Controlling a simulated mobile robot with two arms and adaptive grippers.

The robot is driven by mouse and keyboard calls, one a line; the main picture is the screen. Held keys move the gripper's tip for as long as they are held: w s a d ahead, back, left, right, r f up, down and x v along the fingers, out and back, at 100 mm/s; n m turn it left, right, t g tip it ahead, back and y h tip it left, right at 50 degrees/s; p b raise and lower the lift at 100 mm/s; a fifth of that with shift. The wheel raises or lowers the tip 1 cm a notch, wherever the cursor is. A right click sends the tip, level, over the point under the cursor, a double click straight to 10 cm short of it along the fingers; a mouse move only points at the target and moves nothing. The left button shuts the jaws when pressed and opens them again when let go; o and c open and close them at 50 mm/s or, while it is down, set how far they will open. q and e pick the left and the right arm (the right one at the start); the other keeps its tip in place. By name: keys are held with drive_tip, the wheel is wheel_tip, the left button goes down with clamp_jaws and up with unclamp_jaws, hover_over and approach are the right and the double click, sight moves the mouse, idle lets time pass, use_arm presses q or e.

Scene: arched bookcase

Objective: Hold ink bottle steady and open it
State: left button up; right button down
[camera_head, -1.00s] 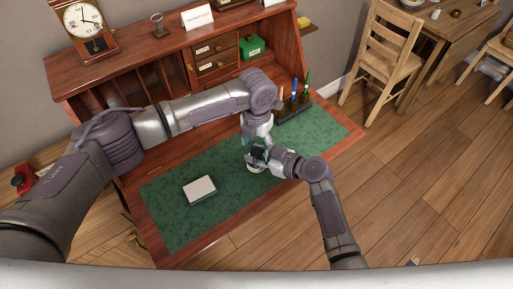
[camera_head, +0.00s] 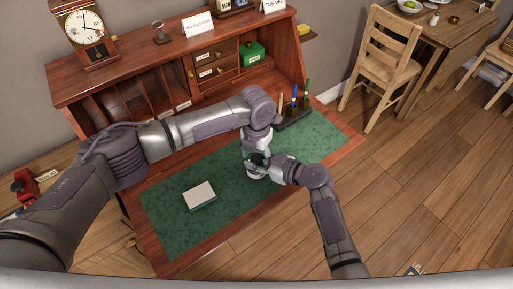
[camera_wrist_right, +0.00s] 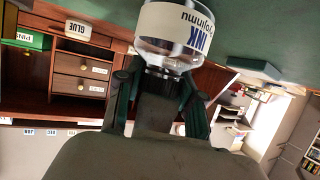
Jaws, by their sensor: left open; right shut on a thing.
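The ink bottle (camera_head: 255,175) stands on the green desk mat (camera_head: 225,222), partly hidden by my grippers. In the right wrist view the bottle (camera_wrist_right: 174,35) appears upside down, with a white label reading INK and a clear glass shoulder. My right gripper (camera_head: 264,163) is shut on the bottle near its upper end; its dark fingers (camera_wrist_right: 158,85) flank the neck area. Whether they touch the neck or a cap cannot be told. My left gripper (camera_head: 256,143) is open, pointing down just above the bottle, its fingertips partly hidden.
A small pale book (camera_head: 199,195) lies on the mat to the left. A pen holder (camera_head: 295,112) stands at the right back. Drawers and a green box (camera_head: 252,53) fill the hutch behind. The mat's front left is free.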

sight(256, 159)
use_arm(q)
drive_tip(key=shift+f, duration=0.3)
use_arm(e)
drive_tip(key=shift+s+f, duration=0.15)
drive_tip(key=shift+f, duration=0.05)
use_arm(q)
drive_tip(key=c, duration=1)
drive_tip(key=o, duration=1)
drive_tip(key=shift+o, duration=0.2)
drive_tip(key=shift+r, duration=2.3)
use_arm(e)
drive_tip(key=c, duration=0.7)
unclamp_jaws()
drive_tip(key=shift+o, duration=0.3)
